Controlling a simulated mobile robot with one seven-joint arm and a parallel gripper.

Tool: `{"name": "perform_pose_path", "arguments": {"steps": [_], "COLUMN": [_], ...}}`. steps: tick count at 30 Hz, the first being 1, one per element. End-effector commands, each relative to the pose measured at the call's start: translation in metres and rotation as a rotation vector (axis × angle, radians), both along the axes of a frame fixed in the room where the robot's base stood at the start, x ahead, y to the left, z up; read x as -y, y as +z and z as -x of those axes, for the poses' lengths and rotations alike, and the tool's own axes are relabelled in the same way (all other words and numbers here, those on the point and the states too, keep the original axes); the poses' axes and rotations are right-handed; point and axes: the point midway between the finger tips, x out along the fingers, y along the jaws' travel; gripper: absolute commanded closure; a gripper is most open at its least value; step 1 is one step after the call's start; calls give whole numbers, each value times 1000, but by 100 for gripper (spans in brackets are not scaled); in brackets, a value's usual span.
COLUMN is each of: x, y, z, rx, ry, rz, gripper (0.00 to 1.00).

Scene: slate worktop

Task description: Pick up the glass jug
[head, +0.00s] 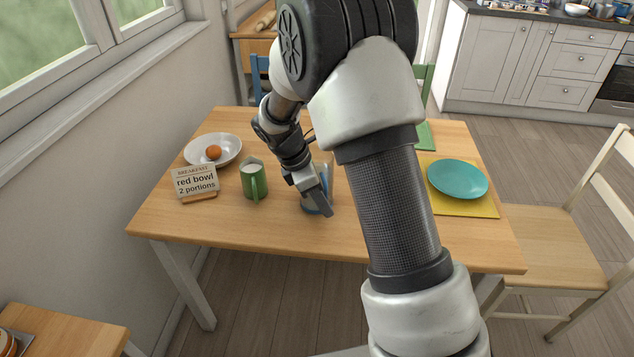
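A bluish, partly see-through vessel (328,183), which looks like the glass jug, stands on the wooden table near its middle. My gripper (323,208) is right at it and covers most of it from this view. The gripper points down and toward the front of the table. Its fingers overlap the vessel in the picture, and I cannot tell whether they touch it or how far apart they are. The vessel's handle and most of its outline are hidden.
A teal plate (457,179) lies on a yellow mat (463,208) at right. The front table strip is clear.

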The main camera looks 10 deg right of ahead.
Motion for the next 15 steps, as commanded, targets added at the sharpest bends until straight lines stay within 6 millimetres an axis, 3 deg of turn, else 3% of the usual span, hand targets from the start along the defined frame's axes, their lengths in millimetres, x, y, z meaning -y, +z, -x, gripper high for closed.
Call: {"name": "perform_pose_path", "arguments": {"steps": [2, 8, 15], "x": [0, 0, 0], "y": [1, 1, 1], "z": [0, 0, 0], "rx": [0, 0, 0], "ry": [0, 0, 0], "rz": [0, 0, 0], "gripper": [69, 100, 100]}}
